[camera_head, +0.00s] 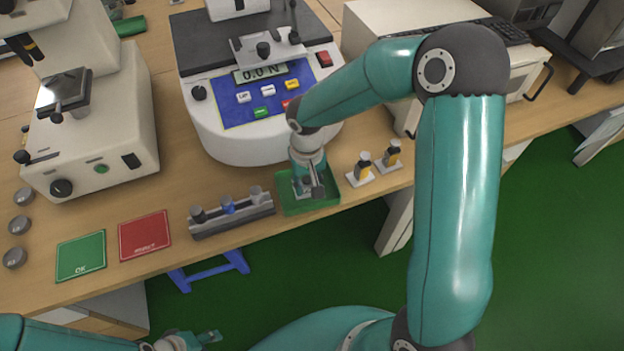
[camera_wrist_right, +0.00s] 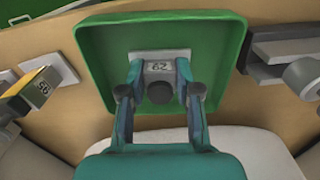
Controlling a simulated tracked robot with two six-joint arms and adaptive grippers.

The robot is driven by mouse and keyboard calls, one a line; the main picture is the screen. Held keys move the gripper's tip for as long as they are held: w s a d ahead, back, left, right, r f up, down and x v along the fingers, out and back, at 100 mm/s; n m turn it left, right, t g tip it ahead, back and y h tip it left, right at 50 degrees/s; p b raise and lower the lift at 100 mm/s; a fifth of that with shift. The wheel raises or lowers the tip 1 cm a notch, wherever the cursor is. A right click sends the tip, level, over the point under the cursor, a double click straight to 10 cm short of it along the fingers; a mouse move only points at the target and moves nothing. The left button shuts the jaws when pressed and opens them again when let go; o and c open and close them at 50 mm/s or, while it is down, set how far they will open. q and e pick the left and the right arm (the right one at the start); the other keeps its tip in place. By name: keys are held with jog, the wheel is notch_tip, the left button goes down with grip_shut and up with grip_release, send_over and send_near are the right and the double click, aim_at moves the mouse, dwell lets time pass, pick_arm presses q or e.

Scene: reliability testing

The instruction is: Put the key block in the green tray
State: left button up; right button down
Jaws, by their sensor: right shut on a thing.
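The green tray (camera_head: 290,207) lies near the table's front edge, and its rim and floor also show in the wrist view (camera_wrist_right: 103,62). My right gripper (camera_head: 309,184) points down into the tray. In the wrist view its fingers (camera_wrist_right: 160,82) are shut on the key block (camera_wrist_right: 160,55), which shows a pale plate with a dark marking and a dark round part. The block appears inside the tray's outline; whether it touches the floor I cannot tell. My left gripper (camera_head: 190,341) is low at the bottom edge, away from the table objects, partly cut off.
A white test machine (camera_head: 240,145) stands close behind. Green and red mats (camera_head: 144,236) lie further left.

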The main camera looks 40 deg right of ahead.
jog(key=c, duration=0.8)
grip_release()
notch_tip(320, 180, up, 12)
jog(key=shift+p, duration=0.3)
